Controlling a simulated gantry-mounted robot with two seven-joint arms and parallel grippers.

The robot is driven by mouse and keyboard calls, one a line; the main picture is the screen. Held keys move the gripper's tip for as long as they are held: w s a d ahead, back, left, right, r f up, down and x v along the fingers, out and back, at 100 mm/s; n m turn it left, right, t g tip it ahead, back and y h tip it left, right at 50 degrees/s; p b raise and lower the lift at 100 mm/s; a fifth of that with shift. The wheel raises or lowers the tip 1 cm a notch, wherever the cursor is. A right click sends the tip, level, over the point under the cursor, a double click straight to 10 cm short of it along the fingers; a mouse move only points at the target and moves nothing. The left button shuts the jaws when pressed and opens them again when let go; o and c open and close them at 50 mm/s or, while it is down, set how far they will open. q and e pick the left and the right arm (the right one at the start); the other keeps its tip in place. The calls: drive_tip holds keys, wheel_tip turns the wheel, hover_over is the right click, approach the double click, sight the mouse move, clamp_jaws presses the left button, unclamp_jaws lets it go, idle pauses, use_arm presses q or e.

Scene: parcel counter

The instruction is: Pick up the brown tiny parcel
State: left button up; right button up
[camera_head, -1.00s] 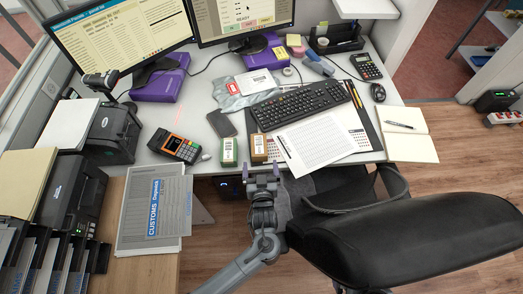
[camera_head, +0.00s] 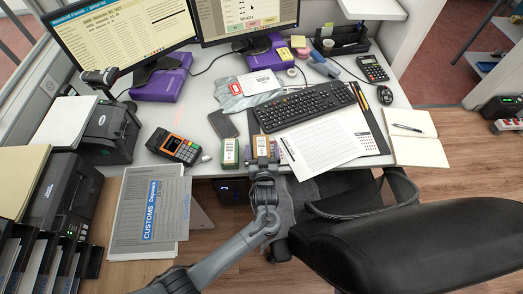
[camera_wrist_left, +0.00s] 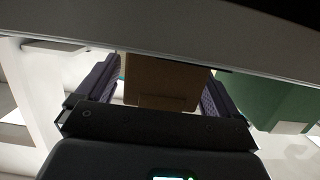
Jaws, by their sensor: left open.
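The brown tiny parcel (camera_head: 261,144) stands at the front edge of the desk, with a pale label on top. My left gripper (camera_head: 263,161) is at its near side, open, and hides its lower part. In the left wrist view the brown parcel (camera_wrist_left: 160,82) sits between the two spread fingers of the left gripper (camera_wrist_left: 160,72), with a pale gap at the left finger; contact at the right finger is unclear. A green parcel (camera_head: 229,151) stands just left of it; it also shows in the left wrist view (camera_wrist_left: 272,92). My right gripper is not in view.
Paper sheets (camera_head: 318,148) lie right of the parcels, with a keyboard (camera_head: 305,107) behind. A phone (camera_head: 222,124) and a card terminal (camera_head: 176,146) are to the left. The desk's front edge is close to the gripper. A black chair (camera_head: 400,235) stands at the right.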

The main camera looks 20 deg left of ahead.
use_arm(q)
drive_tip(key=shift+x, duration=0.9)
drive_tip(key=c, duration=1.2)
